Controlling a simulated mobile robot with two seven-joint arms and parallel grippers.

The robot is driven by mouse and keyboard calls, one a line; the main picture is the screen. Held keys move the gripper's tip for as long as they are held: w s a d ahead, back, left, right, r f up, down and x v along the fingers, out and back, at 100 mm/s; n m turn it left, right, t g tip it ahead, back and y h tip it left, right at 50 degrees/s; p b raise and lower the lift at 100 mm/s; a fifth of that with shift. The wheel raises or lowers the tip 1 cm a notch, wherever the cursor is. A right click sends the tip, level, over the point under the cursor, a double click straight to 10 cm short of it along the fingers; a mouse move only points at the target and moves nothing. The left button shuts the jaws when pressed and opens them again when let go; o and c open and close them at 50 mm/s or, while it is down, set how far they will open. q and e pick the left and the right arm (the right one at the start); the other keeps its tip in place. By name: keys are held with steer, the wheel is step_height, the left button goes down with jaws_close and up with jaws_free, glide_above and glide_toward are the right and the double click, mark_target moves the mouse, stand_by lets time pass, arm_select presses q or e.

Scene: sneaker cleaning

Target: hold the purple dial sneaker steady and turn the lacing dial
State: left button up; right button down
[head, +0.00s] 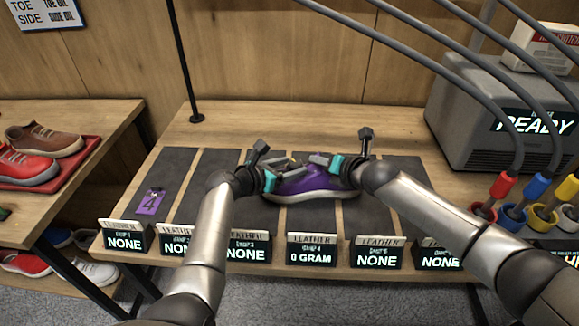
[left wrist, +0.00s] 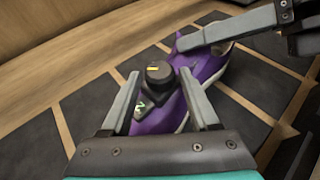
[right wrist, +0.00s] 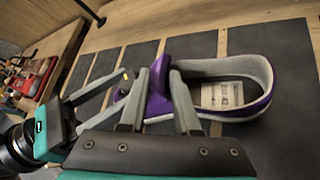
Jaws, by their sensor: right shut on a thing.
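The purple sneaker (head: 305,184) lies on a dark mat in the middle of the bench, with its pale sole down. In the left wrist view its black lacing dial (left wrist: 158,74), with a yellow mark on top, stands on the purple upper. My left gripper (left wrist: 158,90) is open, with one finger on each side of the dial and a visible gap to it. My right gripper (right wrist: 162,85) is shut on the sneaker's raised purple tongue (right wrist: 160,72), in front of the open collar. In the head view the grippers partly hide the sneaker and the dial.
Label stands (head: 312,252) line the bench's front edge. A purple card marked 4 (head: 151,202) lies on the left mat. A grey machine reading READY (head: 505,120) stands at right, with thick cables to coloured plugs. Other mats are bare. A shoe rack (head: 95,152) is at left.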

arm_select(q)
jaws_close()
stand_by(0.3)
steer(key=shift+w+a+m+g+h, duration=0.1)
steer(key=shift+a+m+g+h, duration=0.05)
steer(key=shift+m+g+h, duration=0.4)
steer(key=shift+a+f+m+g+h, duration=0.1)
steer(key=shift+m+g+h, duration=0.45)
steer(key=shift+m+g, duration=0.25)
steer(key=shift+m, duration=0.25)
steer(key=shift+o, duration=1.6)
jaws_free()
